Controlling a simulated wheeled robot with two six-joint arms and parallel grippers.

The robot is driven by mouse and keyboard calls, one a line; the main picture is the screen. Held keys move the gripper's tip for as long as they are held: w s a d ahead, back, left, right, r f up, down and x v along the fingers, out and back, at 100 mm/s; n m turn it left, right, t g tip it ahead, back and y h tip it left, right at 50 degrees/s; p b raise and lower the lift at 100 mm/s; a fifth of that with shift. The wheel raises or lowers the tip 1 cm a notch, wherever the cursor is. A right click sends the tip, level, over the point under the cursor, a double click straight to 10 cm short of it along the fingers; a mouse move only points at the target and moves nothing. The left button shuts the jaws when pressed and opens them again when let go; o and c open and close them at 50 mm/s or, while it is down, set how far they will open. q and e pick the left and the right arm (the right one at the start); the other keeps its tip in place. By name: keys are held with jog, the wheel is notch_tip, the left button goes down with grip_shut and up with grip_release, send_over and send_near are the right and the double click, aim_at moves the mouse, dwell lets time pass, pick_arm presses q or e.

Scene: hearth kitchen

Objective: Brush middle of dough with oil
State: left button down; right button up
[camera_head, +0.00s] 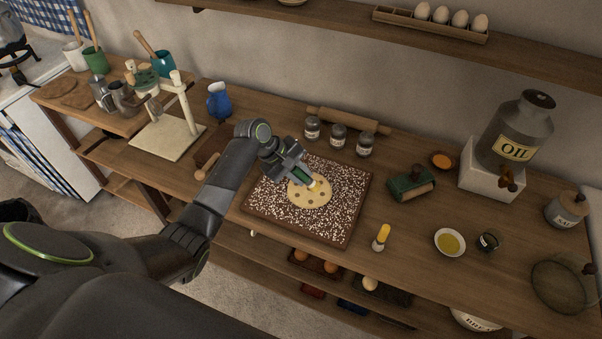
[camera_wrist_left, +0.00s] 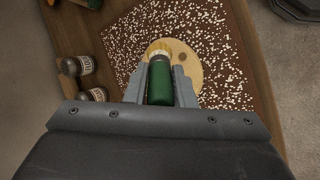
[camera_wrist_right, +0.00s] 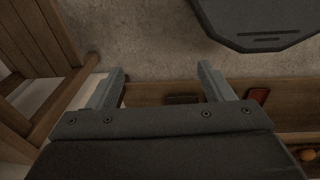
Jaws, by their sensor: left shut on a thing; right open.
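The dough (camera_head: 309,193) is a pale yellow round with several darker spots. It lies on a dark board (camera_head: 343,232) speckled with white. My left gripper (camera_head: 304,179) is shut on the green handle of a brush (camera_wrist_left: 160,82). The brush's pale bristles (camera_wrist_left: 160,48) are over the dough's edge in the left wrist view; I cannot tell whether they touch it. The dough also shows there (camera_wrist_left: 183,66), partly hidden by the brush and fingers. A white bowl of yellow oil (camera_head: 450,243) stands to the right. My right gripper (camera_wrist_right: 163,88) is open and empty, low over the floor.
Several labelled jars (camera_head: 338,135) and a rolling pin (camera_head: 348,120) are behind the board. A green block-like thing (camera_head: 411,186), a small yellow-topped bottle (camera_head: 381,237) and a large OIL can (camera_head: 515,130) are to the right. A wooden stand (camera_head: 168,137) is at left.

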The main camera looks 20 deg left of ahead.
pick_arm(q)
notch_tip(320, 180, down, 2)
jog(key=shift+b, duration=0.9)
jog(key=f+b, duration=0.3)
jog(key=b, duration=0.1)
jog(key=shift+w, duration=0.2)
jog(key=shift+f+b, duration=0.25)
jog(key=shift+b, duration=0.2)
pick_arm(e)
notch_tip(320, 180, down, 7)
jog(key=w, duration=0.1)
jog(key=shift+f, duration=0.1)
pick_arm(q)
jog(key=shift+f, duration=0.15)
pick_arm(e)
jog(key=shift+w, duration=0.15)
pick_arm(q)
jog(key=shift+f, duration=0.45)
pick_arm(e)
jog(key=shift+d+f, duration=0.15)
